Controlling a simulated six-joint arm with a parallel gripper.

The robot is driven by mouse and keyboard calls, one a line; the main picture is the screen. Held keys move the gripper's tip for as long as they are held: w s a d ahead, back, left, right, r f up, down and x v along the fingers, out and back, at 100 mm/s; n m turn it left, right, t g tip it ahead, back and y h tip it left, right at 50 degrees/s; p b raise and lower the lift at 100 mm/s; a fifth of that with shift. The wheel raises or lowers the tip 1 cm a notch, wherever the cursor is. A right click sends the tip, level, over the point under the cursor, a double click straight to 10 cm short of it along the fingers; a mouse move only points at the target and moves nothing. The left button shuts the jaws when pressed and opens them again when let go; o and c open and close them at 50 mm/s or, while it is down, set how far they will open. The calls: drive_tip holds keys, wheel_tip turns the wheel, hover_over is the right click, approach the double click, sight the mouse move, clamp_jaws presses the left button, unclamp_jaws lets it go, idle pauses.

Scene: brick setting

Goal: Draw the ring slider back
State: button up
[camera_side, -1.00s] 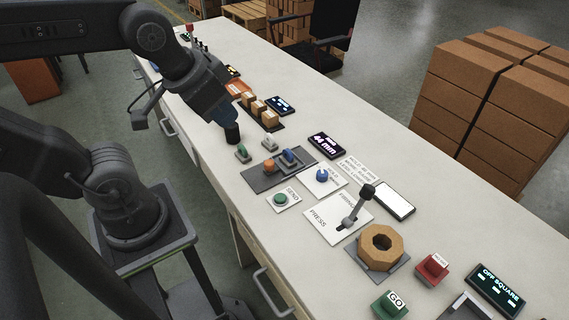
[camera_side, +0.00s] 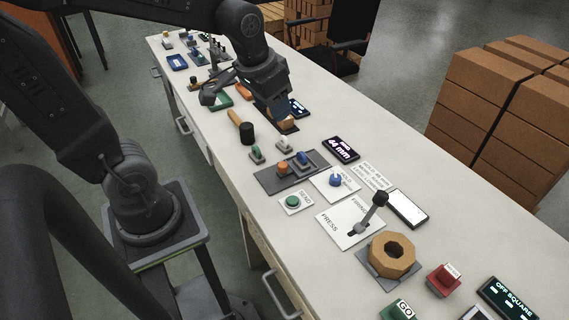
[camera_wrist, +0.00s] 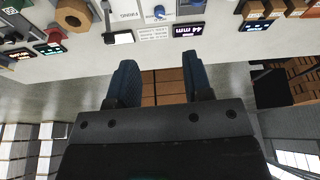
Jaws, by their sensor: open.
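A dark grey plate (camera_side: 268,182) carries an orange knob (camera_side: 282,169) and a blue handle (camera_side: 303,158) in the side view; I cannot make out a ring on either. An octagonal wooden block with a round hole (camera_side: 393,256) sits on a grey plate nearer the camera. It also shows at the top left of the wrist view (camera_wrist: 73,13). No part is clearly marked as the ring slider. My gripper (camera_side: 277,114) is beyond the dark plate, over the box tray, partly hiding it. Its two blue fingers are apart and empty in the wrist view (camera_wrist: 158,68).
A "44 mm" display (camera_side: 341,149), blue knob (camera_side: 335,181), green button (camera_side: 292,202) and upright lever (camera_side: 369,212) stand around the plate. A mallet (camera_side: 246,133) lies left of my gripper. Red (camera_side: 443,281) and green buttons (camera_side: 398,312) are near the camera.

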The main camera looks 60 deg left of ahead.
drive_tip(key=shift+o, duration=1)
drive_tip(key=w+a+f+n+g, duration=0.1)
drive_tip(key=w+a+f+g, duration=0.1)
drive_tip(key=w+a+f, duration=0.4)
drive_tip(key=shift+w+f, duration=0.15)
drive_tip(key=shift+f, duration=0.4)
drive_tip(key=n+g, duration=0.1)
drive_tip(key=g, duration=0.1)
hover_over(283, 164)
wheel_tip(283, 164, down, 9)
drive_tip(key=shift+h, duration=0.3)
wheel_tip(283, 164, down, 14)
drive_tip(key=shift+r, duration=0.1)
clamp_jaws()
